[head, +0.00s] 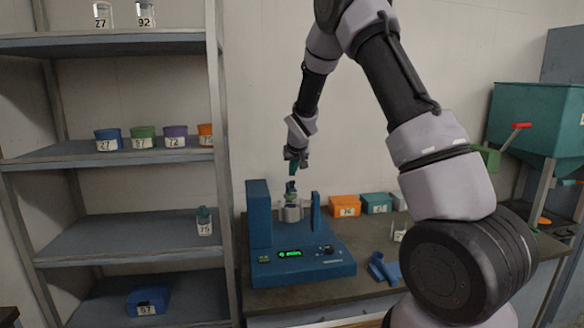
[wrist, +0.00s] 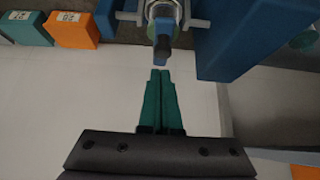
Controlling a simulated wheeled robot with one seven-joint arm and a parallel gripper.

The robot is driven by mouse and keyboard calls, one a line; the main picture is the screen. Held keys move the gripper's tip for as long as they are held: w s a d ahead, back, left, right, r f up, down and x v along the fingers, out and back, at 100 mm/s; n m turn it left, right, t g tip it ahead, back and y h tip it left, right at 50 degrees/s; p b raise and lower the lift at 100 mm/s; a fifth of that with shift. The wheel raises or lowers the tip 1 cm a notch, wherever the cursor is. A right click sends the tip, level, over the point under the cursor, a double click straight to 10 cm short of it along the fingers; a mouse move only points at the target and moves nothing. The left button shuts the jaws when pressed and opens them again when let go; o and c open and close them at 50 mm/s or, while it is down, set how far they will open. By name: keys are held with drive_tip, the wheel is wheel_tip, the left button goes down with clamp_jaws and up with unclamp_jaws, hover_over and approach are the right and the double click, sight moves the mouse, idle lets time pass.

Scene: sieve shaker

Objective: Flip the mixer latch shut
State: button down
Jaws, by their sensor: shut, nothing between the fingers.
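The mixer (head: 302,268) is a blue machine on the bench with a lit green display. A tall blue block stands at its left and a thin blue upright (head: 315,211) at its right. Between them sits a grey metal holder (head: 291,212) with a jar. A blue and dark tab (head: 290,187) rises above the jar; it may be the latch, and it also shows in the wrist view (wrist: 163,42). My gripper (head: 292,174) points down just above this tab. Its green fingers (wrist: 160,72) are together and empty, with a small gap to the tab in the wrist view.
Orange (head: 344,206) and teal (head: 376,204) boxes stand behind the mixer on the right. A blue bracket-like piece (head: 383,268) lies right of the mixer. A shelf (head: 110,155) with labelled containers is at left. A teal hopper (head: 540,115) with a red handle stands at far right.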

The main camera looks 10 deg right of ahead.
sight(293, 189)
drive_tip(key=shift+s+a+f+t, duration=0.15)
drive_tip(key=shift+s+f+t, duration=0.4)
drive_tip(key=shift+s+t, duration=0.05)
drive_tip(key=shift+f, duration=0.15)
drive_tip(key=shift+s+f, duration=1.15)
drive_tip(key=shift+f, duration=0.2)
drive_tip(key=shift+t, duration=0.3)
drive_tip(key=r, duration=0.2)
drive_tip(key=w+r, duration=0.1)
drive_tip(key=r, duration=0.2)
drive_tip(key=shift+r, duration=0.1)
drive_tip(key=s+f, duration=0.2)
drive_tip(key=s, duration=0.7)
drive_tip(key=shift+s, duration=0.3)
drive_tip(key=shift+d+r, duration=0.1)
drive_tip(key=shift+d, duration=0.1)
